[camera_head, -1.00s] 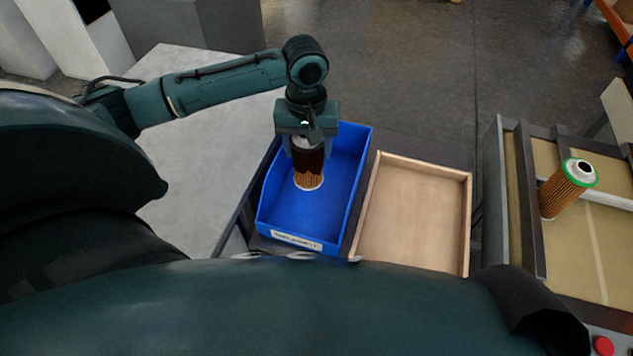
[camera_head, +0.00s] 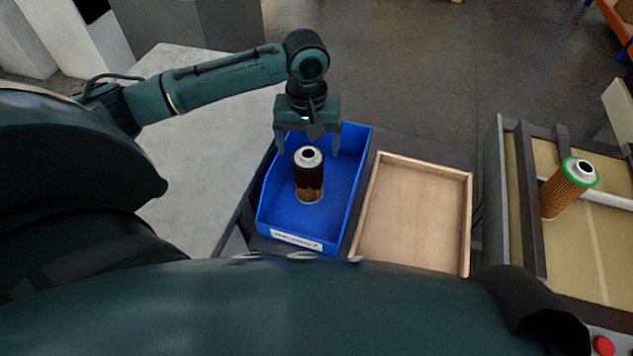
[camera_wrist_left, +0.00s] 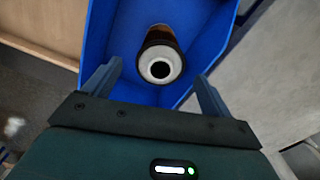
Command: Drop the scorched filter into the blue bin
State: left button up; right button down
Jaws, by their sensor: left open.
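The scorched filter (camera_head: 309,176) stands upright inside the blue bin (camera_head: 345,195). Its upper part is dark brown to black, its lower pleats are orange-brown, and its top cap is pale metal with a dark hole. My left gripper (camera_head: 307,148) is open just above and behind the filter in the head view, apart from it. In the left wrist view the filter (camera_wrist_left: 160,62) shows end-on beyond the two spread fingers, with the bin (camera_wrist_left: 207,22) around it. My right gripper is not in view.
An empty wooden tray (camera_head: 415,212) sits right of the bin. Farther right, a second filter (camera_head: 567,188) with a green rim leans on a framed conveyor (camera_head: 590,255). A red button (camera_head: 603,346) is at the bottom right. A pale grey surface (camera_head: 195,190) lies left.

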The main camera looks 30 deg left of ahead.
pick_arm(q)
notch_tip(320, 180, up, 12)
dwell(0.4)
dwell(0.3)
